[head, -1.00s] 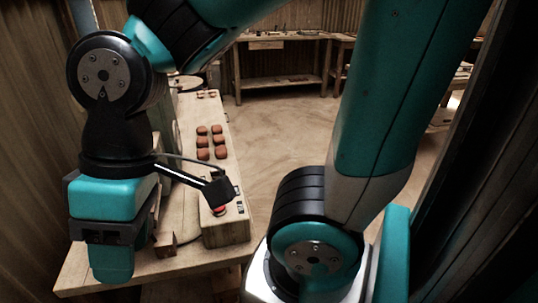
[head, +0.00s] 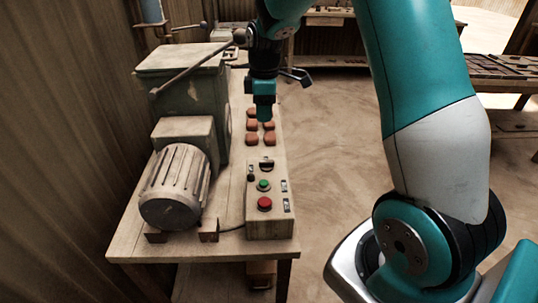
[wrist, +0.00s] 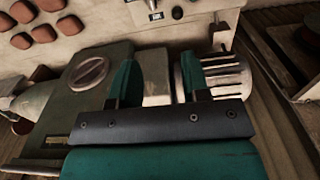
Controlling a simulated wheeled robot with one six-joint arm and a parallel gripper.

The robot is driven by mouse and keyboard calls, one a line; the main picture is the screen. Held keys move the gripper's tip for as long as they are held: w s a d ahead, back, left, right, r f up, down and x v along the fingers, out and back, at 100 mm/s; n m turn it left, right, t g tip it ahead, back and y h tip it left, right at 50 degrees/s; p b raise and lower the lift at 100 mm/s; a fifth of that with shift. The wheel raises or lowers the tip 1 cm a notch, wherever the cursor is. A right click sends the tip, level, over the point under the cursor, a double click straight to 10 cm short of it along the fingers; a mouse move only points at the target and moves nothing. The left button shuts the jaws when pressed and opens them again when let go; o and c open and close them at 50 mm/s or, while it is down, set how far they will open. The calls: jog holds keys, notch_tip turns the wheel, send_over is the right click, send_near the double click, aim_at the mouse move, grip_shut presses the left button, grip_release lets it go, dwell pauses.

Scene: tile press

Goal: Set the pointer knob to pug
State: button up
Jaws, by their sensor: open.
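The control panel (head: 256,219) is a pale box along the right side of the bench. A dark knob (head: 266,164), which looks like the pointer knob, sits on its top behind the green button. Its pointing direction and any lettering are too small to read. My gripper (head: 264,118) hangs over the panel's far part, near the brown tiles, beyond the knob and apart from it. In the wrist view my gripper (wrist: 158,72) is open, its two teal fingers apart with nothing held. A small dark knob (wrist: 177,12) and a label (wrist: 156,16) show at that view's top edge.
A green button (head: 263,185), a red button (head: 264,204) and a small black knob (head: 251,178) share the panel. Several brown tiles (head: 252,139) lie behind. The grey press (head: 187,86) and its motor (head: 174,188) stand left, with a long lever.

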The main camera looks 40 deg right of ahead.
aim_at(268, 161)
jog(key=f, duration=0.6)
jog(key=d+f+p, duration=0.1)
jog(key=f, duration=0.5)
jog(key=f+p, duration=0.1)
jog(key=f, duration=0.5)
jog(key=shift+w+d+f, duration=0.2)
jog(key=shift+w+d, duration=0.2)
grip_shut()
